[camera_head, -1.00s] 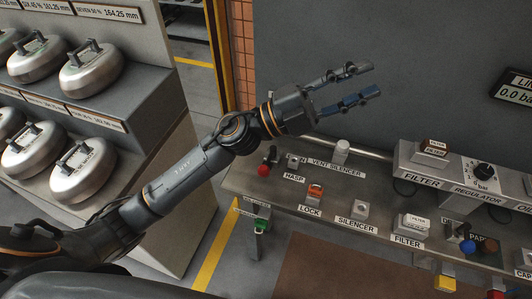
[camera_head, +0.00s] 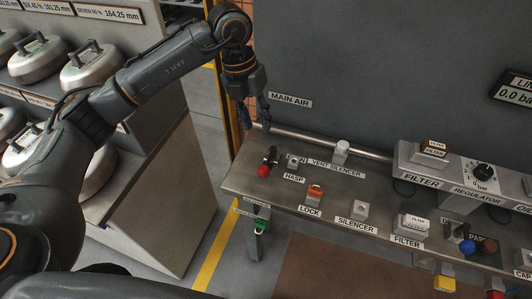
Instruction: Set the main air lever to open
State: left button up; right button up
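The main air lever has a red ball knob (camera_head: 264,171) and a dark valve body at the left end of the bench, below the "MAIN AIR" label (camera_head: 290,100) on the grey wall. The knob points toward the front of the bench. My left gripper (camera_head: 255,125) points down with its fingers apart, empty. In the picture it is just above and slightly left of the lever, and I see no contact. My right gripper is not in view.
The bench (camera_head: 235,182) holds an orange lock piece (camera_head: 315,192), a silencer block (camera_head: 359,210), a vent silencer (camera_head: 341,151) and filter parts to the right. A metal pipe (camera_head: 320,142) runs along the back. Kettle-like weights (camera_head: 92,66) stand on shelves at left.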

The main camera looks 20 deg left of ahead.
aim_at(268, 161)
pick_arm(q)
jog(key=f, duration=0.3)
jog(key=d+f+p, duration=0.1)
jog(key=f, duration=0.3)
jog(key=d+f, duration=0.1)
jog(key=f, duration=0.2)
jog(key=shift+d+f+p, duration=0.15)
jog(key=shift+f+p, duration=0.2)
jog(key=shift+f, duration=0.05)
jog(key=shift+d+f, duration=0.15)
jog(key=shift+f, duration=0.4)
grip_shut()
